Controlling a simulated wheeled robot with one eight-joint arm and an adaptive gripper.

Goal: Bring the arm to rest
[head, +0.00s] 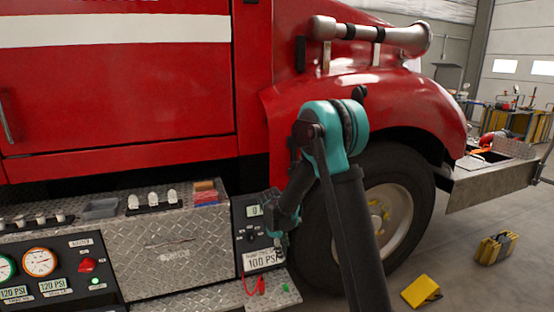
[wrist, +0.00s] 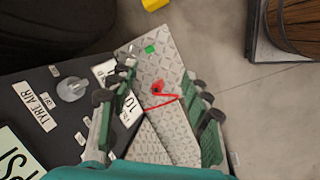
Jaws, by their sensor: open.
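My teal and black arm (head: 345,180) is raised in front of the red truck's front wheel, bent at the top. My gripper (head: 280,238) hangs down beside the panel with the 100 PSI plate (head: 263,259). In the wrist view my gripper (wrist: 160,82) has its two green-padded fingers spread apart. Nothing sits between the pads. The diamond-plate step (wrist: 180,137) shows below and beyond the fingers, apart from them as far as I can tell.
A red looped cord (head: 254,286) lies on the step. The TYRE AIR panel has a round knob (wrist: 72,88). Dials and a red knob (head: 87,265) sit at the left. A yellow wedge (head: 421,291) and yellow case (head: 494,248) stand on the floor, which is otherwise open at right.

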